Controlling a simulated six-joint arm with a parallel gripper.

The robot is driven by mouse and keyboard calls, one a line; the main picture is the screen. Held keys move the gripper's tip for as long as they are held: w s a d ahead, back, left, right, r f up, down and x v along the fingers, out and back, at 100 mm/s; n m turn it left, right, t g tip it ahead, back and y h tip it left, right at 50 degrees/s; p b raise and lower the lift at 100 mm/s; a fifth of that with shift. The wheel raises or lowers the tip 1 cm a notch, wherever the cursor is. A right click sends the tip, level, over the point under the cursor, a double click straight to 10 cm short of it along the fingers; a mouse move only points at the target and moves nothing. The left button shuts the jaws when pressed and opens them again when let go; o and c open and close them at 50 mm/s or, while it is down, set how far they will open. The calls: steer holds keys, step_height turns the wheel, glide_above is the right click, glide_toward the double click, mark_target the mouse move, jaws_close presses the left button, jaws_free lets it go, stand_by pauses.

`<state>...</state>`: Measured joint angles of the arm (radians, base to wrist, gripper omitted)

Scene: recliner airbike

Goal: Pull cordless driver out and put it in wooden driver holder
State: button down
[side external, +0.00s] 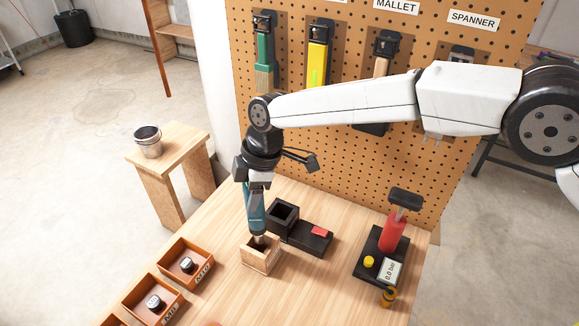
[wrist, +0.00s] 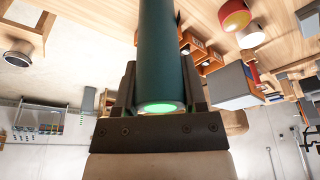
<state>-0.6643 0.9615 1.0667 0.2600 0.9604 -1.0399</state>
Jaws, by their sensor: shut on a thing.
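The teal cordless driver (side external: 256,208) is upright in my gripper (side external: 254,178), nose down. Its lower end is at the open top of the wooden driver holder (side external: 262,262), a small square box on the table. I cannot tell how deep the nose reaches inside. In the wrist view, the driver (wrist: 163,50) runs up from between the jaws of my gripper (wrist: 160,85), and its near end shows a lit green disc. The jaws are shut on the driver. A black dock (side external: 283,213) with a square socket stands just behind the holder, and the socket looks empty.
Orange bins (side external: 186,264) stand at the front left. A black base with a red pump (side external: 393,233) and a gauge stands at the right. The pegboard (side external: 345,165) with hanging tools rises behind. A stool (side external: 168,155) with a metal cup stands left.

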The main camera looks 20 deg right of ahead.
mark_target(254, 216)
steer(key=shift+f, duration=3.5)
stand_by(0.7)
steer(key=shift+c, duration=0.5)
jaws_free()
steer(key=shift+o, duration=0.2)
steer(key=shift+f, duration=0.15)
steer(key=v, duration=0.8)
steer(key=shift+a, duration=0.1)
